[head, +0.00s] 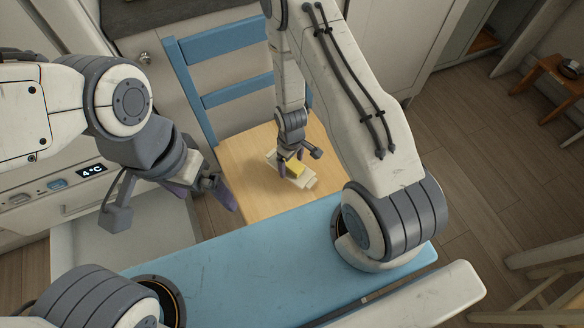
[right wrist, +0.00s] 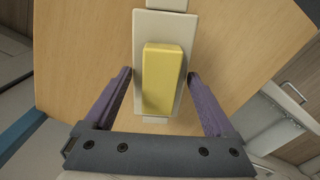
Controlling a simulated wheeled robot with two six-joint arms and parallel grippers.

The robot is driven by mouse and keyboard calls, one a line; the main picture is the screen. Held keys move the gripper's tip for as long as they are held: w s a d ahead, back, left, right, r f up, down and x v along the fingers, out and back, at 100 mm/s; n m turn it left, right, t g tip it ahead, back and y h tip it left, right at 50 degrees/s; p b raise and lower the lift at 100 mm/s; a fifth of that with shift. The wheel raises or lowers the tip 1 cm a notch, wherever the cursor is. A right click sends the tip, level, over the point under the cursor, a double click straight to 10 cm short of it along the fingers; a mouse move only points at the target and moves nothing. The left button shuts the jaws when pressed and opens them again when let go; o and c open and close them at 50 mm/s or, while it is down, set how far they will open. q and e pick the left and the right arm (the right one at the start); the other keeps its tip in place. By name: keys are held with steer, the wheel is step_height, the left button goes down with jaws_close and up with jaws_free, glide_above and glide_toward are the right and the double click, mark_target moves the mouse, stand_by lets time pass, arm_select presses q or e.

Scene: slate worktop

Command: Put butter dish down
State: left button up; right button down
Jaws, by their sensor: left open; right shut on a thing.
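The butter dish (head: 306,182) is a pale, long, flat dish with a yellow block of butter (head: 296,168) on it. My right gripper (head: 291,165) is shut on the dish by its long sides, over the wooden chair seat (head: 248,170). In the right wrist view the dish (right wrist: 165,25) lies between the purple fingers, with the butter (right wrist: 163,80) facing the camera. I cannot tell whether its underside touches the seat. My left gripper (head: 203,192) is open and empty, left of the seat.
The chair has a blue slatted backrest (head: 222,38) behind the seat. The seat is bare around the dish. A white appliance with a 4°C display (head: 91,170) stands at the left. A small brown stool (head: 552,85) with a metal bowl is far right, across open floor.

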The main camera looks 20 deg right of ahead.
mark_target(291, 168)
steer(key=shift+f, duration=1.6)
steer(key=shift+f+b, duration=0.15)
steer(key=shift+b, duration=0.15)
jaws_free()
step_height(291, 168, up, 12)
steer(key=p, duration=0.3)
steer(key=shift+r, duration=0.2)
steer(key=shift+f, duration=0.1)
